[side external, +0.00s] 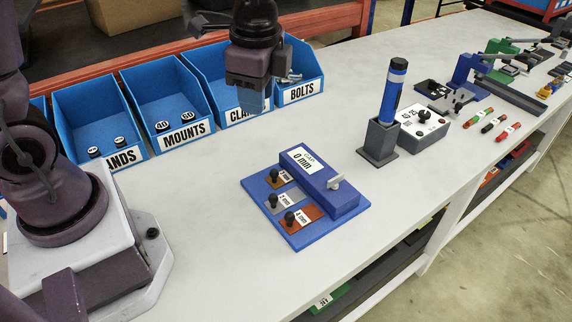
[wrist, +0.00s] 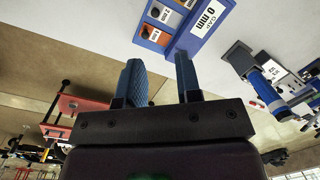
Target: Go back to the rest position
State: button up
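My gripper (side external: 254,98) hangs above the bench in front of the blue bins in the side view, apart from everything below it. In the wrist view my gripper (wrist: 162,66) shows two blue ridged fingers spread apart with nothing between them.
Blue bins (side external: 170,128) line the back of the bench. A blue gap fixture (side external: 306,200) with several knobbed plates lies in front; it also shows in the wrist view (wrist: 205,22). A grey button box (side external: 424,128) and clamps (side external: 475,80) stand right.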

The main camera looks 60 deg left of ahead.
jog(key=s+a+r+n+t+h, duration=0.1)
jog(key=s+a+r+n+t, duration=0.3)
jog(key=s+r+n, duration=0.5)
jog(key=shift+s+n+t, duration=0.7)
jog(key=shift+s, duration=1)
